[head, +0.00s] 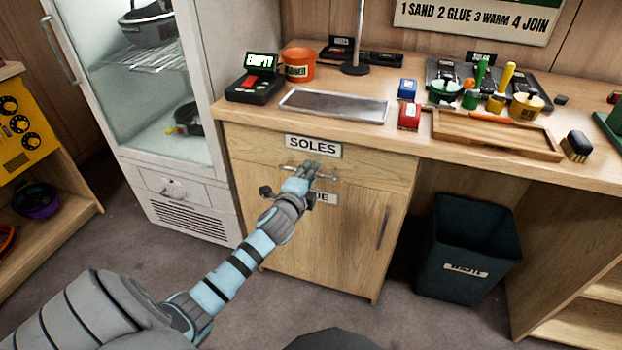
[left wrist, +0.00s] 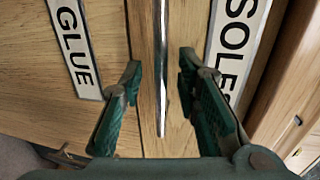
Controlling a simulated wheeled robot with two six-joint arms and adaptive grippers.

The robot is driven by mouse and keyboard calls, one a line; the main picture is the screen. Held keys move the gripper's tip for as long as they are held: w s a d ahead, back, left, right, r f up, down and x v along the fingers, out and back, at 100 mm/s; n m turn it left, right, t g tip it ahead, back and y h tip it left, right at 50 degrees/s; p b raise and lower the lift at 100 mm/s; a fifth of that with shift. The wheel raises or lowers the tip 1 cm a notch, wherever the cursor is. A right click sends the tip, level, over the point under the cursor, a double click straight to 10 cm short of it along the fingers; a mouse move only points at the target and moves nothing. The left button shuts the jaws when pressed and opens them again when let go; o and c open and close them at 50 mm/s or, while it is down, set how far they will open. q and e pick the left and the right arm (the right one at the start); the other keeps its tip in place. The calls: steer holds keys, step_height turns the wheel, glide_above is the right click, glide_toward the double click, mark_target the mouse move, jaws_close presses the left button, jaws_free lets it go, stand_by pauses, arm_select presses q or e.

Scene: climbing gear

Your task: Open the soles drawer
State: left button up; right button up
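The soles drawer (head: 250,146) is the wide wooden front under the worktop, with a white SOLES label (head: 313,146); it looks closed. Its metal bar handle (head: 290,170) is partly covered by my left gripper (head: 314,170). In the left wrist view the handle (left wrist: 160,60) runs between the two green fingers of my left gripper (left wrist: 160,64). The fingers are apart, with a gap on each side of the bar. The SOLES label (left wrist: 238,40) is to the right there. My right gripper is in neither view.
A GLUE label (left wrist: 75,48) marks the cupboard (head: 345,235) below the drawer. A glass-fronted cabinet (head: 195,110) stands to the left, a dark waste bin (head: 468,245) to the right. The worktop (head: 350,130) above holds a metal tray, pots and tools.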

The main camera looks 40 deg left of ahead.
arm_select(q)
steer(key=shift+w+a+f, duration=0.1)
steer(key=shift+w+a, duration=0.05)
steer(key=shift+w, duration=0.35)
steer(key=shift+c, duration=0.5)
jaws_close()
